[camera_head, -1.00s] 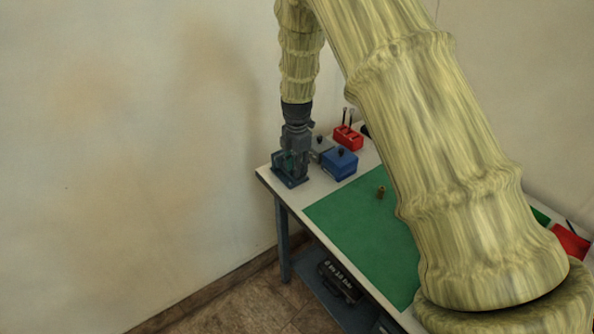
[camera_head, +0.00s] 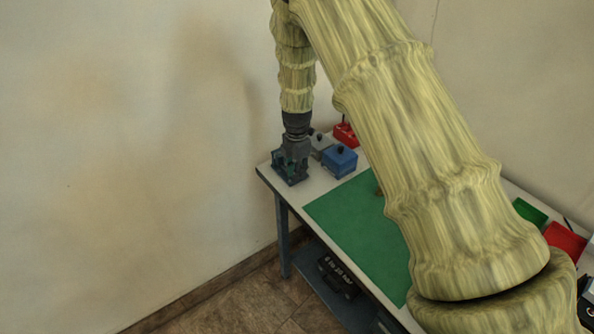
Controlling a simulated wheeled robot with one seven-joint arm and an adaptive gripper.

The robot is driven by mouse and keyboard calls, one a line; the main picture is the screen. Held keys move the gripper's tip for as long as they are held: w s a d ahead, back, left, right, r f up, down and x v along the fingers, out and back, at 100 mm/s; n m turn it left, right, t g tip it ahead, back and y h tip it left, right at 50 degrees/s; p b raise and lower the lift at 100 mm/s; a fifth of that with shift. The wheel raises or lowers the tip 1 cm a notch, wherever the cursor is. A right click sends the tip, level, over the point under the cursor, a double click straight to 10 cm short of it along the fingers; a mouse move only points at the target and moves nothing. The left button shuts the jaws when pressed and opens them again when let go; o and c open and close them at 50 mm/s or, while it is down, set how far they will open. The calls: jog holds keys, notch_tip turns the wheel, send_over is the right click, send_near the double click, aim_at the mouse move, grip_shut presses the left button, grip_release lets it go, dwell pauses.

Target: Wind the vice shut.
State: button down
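The vice (camera_head: 288,178) is a small dark blue-grey block at the left corner of the table. My gripper (camera_head: 294,152) points straight down right at the vice and overlaps it in the picture. Its fingers are small and dark against the vice, so I cannot tell whether they are open or shut, or whether they touch the handle. The vice's handle and jaw gap cannot be made out.
A blue box (camera_head: 340,162) with a black knob and a grey box (camera_head: 321,142) stand just right of the vice. A red holder (camera_head: 345,134) is behind them. A green mat (camera_head: 350,223) covers the table's middle. A wall is close on the left. My arm hides much of the table.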

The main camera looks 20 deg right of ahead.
jog(key=shift+w+d+y+b, duration=0.15)
jog(key=shift+y+b, duration=0.15)
jog(key=shift+y, duration=0.5)
jog(key=shift+d+r+g+y+b, duration=0.1)
jog(key=shift+d+g+y+b, duration=0.1)
jog(key=shift+g+y+b, duration=0.9)
jog(key=y+b, duration=0.2)
jog(key=b, duration=0.1)
jog(key=y+b, duration=0.1)
jog(key=y, duration=0.1)
jog(key=shift+w+d+g, duration=0.15)
jog(key=shift+d+g, duration=0.15)
jog(key=shift+b, duration=0.65)
jog(key=shift+d+r+y+b, duration=0.1)
jog(key=shift+y+b, duration=0.35)
jog(key=shift+y, duration=0.15)
jog(key=c, duration=1.6)
grip_release()
jog(key=shift+c, duration=0.2)
jog(key=shift+r, duration=0.1)
